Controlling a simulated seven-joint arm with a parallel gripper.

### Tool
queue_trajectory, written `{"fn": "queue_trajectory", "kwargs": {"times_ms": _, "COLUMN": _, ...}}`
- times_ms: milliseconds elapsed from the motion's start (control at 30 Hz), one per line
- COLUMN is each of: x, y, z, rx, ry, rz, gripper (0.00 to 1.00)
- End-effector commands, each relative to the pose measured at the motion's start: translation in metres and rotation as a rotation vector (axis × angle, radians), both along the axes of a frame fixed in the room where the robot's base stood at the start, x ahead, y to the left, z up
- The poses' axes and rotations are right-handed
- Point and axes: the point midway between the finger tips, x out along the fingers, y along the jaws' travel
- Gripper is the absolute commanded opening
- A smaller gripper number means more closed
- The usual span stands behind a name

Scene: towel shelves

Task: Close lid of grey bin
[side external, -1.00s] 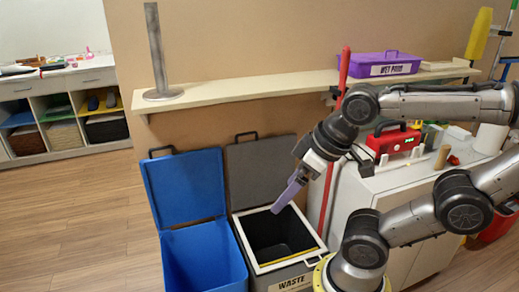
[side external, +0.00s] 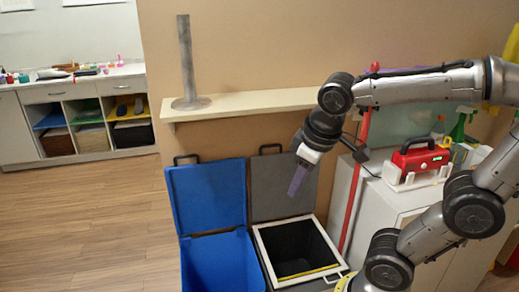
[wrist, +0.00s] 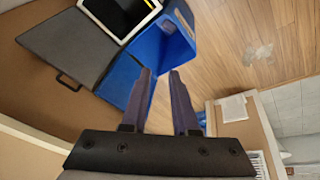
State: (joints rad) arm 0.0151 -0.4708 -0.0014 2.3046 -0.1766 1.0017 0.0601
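The grey bin (side external: 297,250) has a white rim and a black inside, with its mouth open. Its grey lid (side external: 268,190) stands up behind it near the wall, with a dark handle (side external: 271,148) on top. In the wrist view the grey lid (wrist: 65,42) lies at the upper left and the bin's white rim (wrist: 97,17) at the top. My gripper (side external: 297,180), with purple fingers, hangs above the bin in front of the lid's right part. In the wrist view my gripper (wrist: 160,72) has its fingers apart with nothing between them.
A blue bin (side external: 222,263) with its blue lid (side external: 207,195) raised stands directly left. A red pole (side external: 355,190) and a white cabinet (side external: 385,205) with a red toolbox (side external: 420,158) are at the right. A shelf (side external: 245,103) with a metal post (side external: 187,65) runs above the lids.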

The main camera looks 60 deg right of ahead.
Motion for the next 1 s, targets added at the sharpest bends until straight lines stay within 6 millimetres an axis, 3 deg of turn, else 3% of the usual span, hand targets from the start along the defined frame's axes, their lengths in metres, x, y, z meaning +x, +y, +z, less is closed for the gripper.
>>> {"fn": "queue_trajectory", "kwargs": {"times_ms": 33, "x": 0.014, "y": -0.009, "z": 0.0, "rx": -0.033, "ry": 0.047, "rz": -0.011, "gripper": 0.17}}
{"fn": "queue_trajectory", "kwargs": {"times_ms": 133, "x": 0.04, "y": -0.028, "z": 0.002, "rx": -0.107, "ry": 0.124, "rz": -0.032, "gripper": 0.0}}
{"fn": "queue_trajectory", "kwargs": {"times_ms": 467, "x": 0.13, "y": -0.093, "z": -0.016, "rx": -0.362, "ry": 0.36, "rz": -0.103, "gripper": 0.0}}
{"fn": "queue_trajectory", "kwargs": {"times_ms": 1000, "x": 0.264, "y": -0.193, "z": -0.104, "rx": -0.871, "ry": 0.616, "rz": -0.216, "gripper": 0.0}}
